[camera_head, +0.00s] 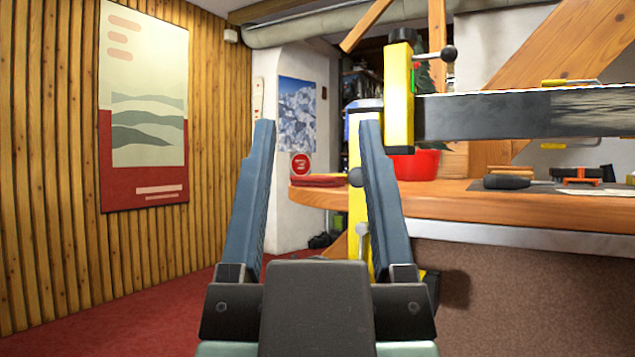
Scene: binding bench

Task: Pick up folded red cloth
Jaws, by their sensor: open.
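The folded red cloth (318,181) lies flat at the left end of the wooden bench top. It is small in the head view, and its right end is close to or behind the right finger of my gripper. My gripper (316,135) is in front of the camera with its two blue-grey fingers wide apart and nothing between them. The cloth shows in the gap between the fingers, farther away than they are.
The wooden bench (450,204) runs to the right. A yellow clamp (399,95) holds a dark ski (520,112) above it. A red bowl (419,164), a black-handled tool (506,182) and an orange tool (582,173) are on the bench. Red floor is clear at left.

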